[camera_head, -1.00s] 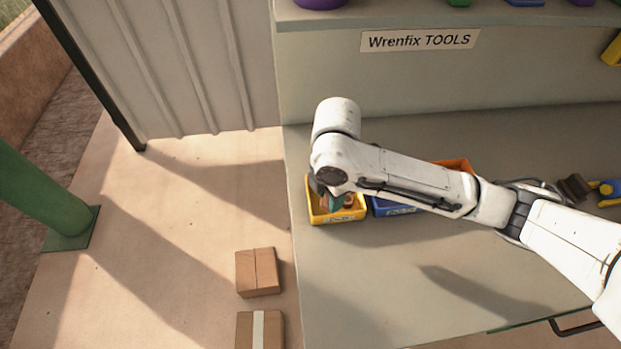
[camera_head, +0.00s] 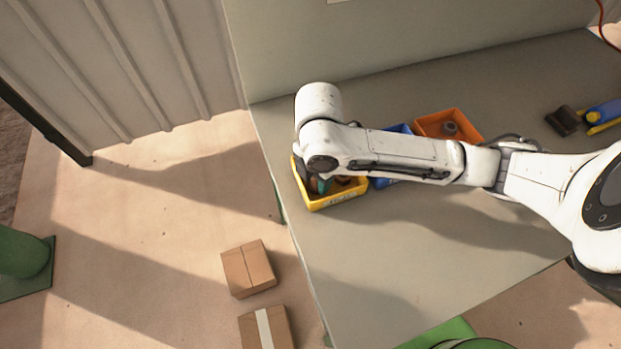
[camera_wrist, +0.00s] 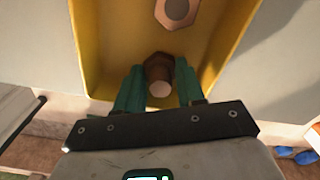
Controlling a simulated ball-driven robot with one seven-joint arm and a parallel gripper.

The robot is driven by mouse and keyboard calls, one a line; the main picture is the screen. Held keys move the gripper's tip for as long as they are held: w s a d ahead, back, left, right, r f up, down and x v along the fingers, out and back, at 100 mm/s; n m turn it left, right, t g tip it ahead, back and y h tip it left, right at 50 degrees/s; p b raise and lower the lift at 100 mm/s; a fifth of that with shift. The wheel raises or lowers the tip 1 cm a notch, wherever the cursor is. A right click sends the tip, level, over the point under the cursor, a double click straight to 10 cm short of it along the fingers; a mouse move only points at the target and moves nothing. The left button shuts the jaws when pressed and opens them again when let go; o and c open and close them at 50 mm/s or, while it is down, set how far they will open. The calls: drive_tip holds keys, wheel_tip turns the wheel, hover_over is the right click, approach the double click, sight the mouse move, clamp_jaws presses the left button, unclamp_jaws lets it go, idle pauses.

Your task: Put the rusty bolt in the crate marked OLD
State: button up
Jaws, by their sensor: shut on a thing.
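My gripper (camera_head: 322,186) reaches down into the yellow crate (camera_head: 335,199) on the bench. In the wrist view, my green fingers (camera_wrist: 158,88) are shut on a brown, rust-coloured bolt (camera_wrist: 158,68) with a hex head. The bolt is still within the crate's walls (camera_wrist: 92,60). Another brown hex-shaped piece (camera_wrist: 178,12) lies farther along in the same crate. An orange crate (camera_head: 432,124) stands behind my arm. I cannot read the crates' labels.
A dark block (camera_head: 563,121) and a blue-and-yellow tool (camera_head: 603,114) lie at the bench's right. The bench (camera_head: 400,255) is clear in front of the crates. Two cardboard boxes (camera_head: 248,268) are on the floor left of the bench, and a wall rises behind it.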

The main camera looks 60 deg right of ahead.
drive_tip(key=shift+r, duration=0.1)
drive_tip(key=shift+f, duration=0.3)
drive_tip(key=o, duration=1.1)
drive_tip(key=shift+r, duration=0.1)
wheel_tip(320, 180, up, 12)
drive_tip(key=p, duration=0.1)
drive_tip(key=shift+r, duration=0.2)
